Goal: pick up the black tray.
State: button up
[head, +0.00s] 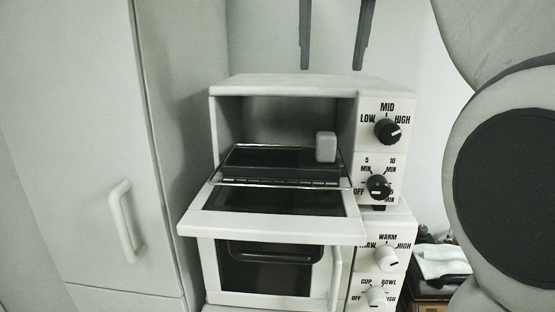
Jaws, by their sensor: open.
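The black tray (265,157) appears to be the dark flat piece lying on a wire rack inside the open toaster oven (285,84). A small pale grey block-shaped item (326,147) stands at its right side; I cannot tell whether it touches the tray. The tray's back part is in shadow. My gripper (331,68) shows at the top edge as two dark fingers, spread apart and pointing down. It is open and empty, and in the picture it is above the oven's top, apart from the tray.
The oven door (358,230) is folded down in front. A white microwave (206,262) with a dark window is below. The oven's knob panel (398,109) is at right. A tall white cabinet (75,110) with a handle (122,220) stands close at left.

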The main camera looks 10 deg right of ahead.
jog(key=b, duration=0.3)
send_near(326, 132)
jog(key=x, duration=0.5)
jog(key=shift+a+f, duration=0.1)
jog(key=shift+a, duration=0.1)
jog(key=shift+d+x, duration=0.2)
jog(key=shift+x, duration=2.7)
grip_shut()
